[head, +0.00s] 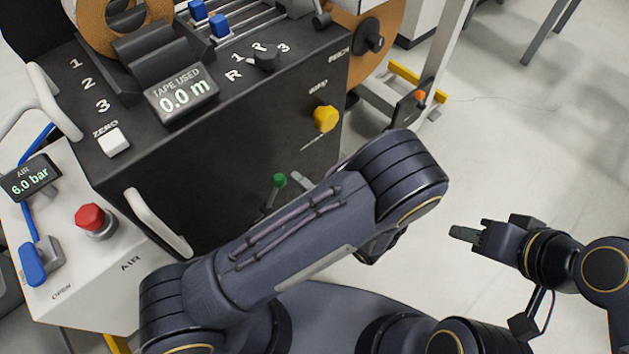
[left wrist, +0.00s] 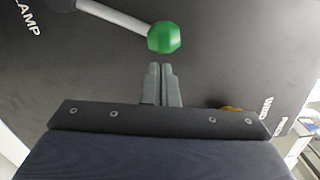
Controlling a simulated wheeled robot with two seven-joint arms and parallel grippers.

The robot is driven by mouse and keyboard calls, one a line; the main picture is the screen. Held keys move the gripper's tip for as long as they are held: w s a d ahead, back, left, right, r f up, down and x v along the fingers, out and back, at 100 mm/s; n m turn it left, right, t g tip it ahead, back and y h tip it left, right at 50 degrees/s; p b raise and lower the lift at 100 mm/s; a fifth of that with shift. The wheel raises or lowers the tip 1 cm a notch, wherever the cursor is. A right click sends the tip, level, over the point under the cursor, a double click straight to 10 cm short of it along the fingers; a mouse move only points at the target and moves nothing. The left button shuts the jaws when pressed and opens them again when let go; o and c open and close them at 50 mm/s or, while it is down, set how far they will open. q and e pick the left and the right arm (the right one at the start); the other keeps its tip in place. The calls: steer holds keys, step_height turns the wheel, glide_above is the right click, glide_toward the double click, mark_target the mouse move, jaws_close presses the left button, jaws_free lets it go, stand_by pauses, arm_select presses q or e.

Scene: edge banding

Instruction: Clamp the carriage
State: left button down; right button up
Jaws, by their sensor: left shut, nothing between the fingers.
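The green-knobbed lever (head: 279,180) is on the black front panel of the machine. In the left wrist view its green knob (left wrist: 165,37) ends a grey rod, beside lettering that reads "LAMP", cut off at the picture edge. My left gripper (left wrist: 161,72) is shut and empty, its fingertips just below the knob in that view; contact is not clear. In the head view my left arm hides most of that gripper. My right gripper (head: 465,234) is over the floor at the right, away from the machine; its finger gap cannot be made out. I cannot pick out the carriage.
The black machine (head: 235,110) carries a yellow knob (head: 326,118), a tape display (head: 182,95) and blue blocks (head: 219,25) on rails. A white air box (head: 95,275) with a red button (head: 91,218) stands at left. Open floor lies at right.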

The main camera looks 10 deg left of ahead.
arm_select(q)
steer(key=shift+s+a, duration=0.15)
steer(key=shift+a, duration=0.05)
steer(key=shift+r, duration=0.1)
arm_select(e)
steer(key=shift+f, duration=0.15)
